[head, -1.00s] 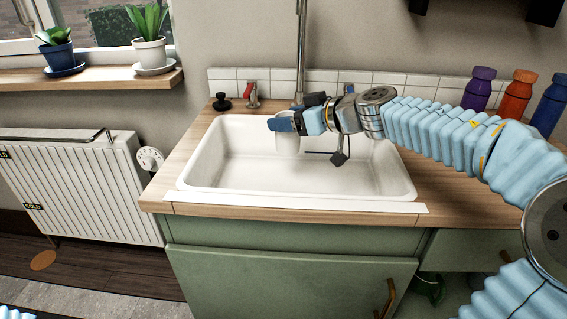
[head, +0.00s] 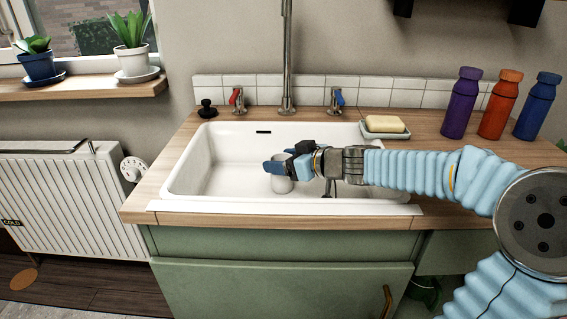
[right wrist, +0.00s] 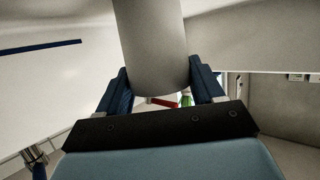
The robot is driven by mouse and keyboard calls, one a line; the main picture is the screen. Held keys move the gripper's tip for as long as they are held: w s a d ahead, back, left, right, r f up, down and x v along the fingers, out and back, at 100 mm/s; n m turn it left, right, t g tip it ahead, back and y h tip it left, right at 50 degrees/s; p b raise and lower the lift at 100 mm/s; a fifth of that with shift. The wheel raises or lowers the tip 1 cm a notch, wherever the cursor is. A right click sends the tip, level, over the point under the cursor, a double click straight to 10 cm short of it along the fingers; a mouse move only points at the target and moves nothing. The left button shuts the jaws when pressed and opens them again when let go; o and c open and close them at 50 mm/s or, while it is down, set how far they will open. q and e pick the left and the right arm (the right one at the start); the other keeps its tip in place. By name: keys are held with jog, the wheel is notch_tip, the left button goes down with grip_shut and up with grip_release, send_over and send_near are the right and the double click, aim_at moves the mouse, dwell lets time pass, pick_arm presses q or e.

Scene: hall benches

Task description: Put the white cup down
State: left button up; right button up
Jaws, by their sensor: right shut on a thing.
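The white cup (head: 282,185) is inside the white sink (head: 215,176), right of the basin's middle. My right gripper (head: 276,166) reaches in from the right and is shut on the cup, near its top in the head view. In the right wrist view the cup (right wrist: 152,45) stands as a pale grey cylinder between the two blue fingers. The cup looks about upright. I cannot tell whether its base touches the sink floor. My left gripper is not in view.
Behind the basin are a black plug (head: 207,108), a red-handled tap (head: 237,99), a tall spout (head: 287,60) and a blue-handled tap (head: 336,99). A soap dish (head: 385,134) and several bottles, including a purple one (head: 460,103), stand right. The basin's left side is clear.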

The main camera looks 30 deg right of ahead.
jog(key=o, duration=1.1)
jog(key=shift+s+d+r, duration=0.1)
jog(key=shift+s+r, duration=0.1)
jog(key=p+v, duration=0.2)
jog(key=v, duration=0.5)
jog(key=shift+p, duration=0.3)
jog(key=shift+f, duration=0.1)
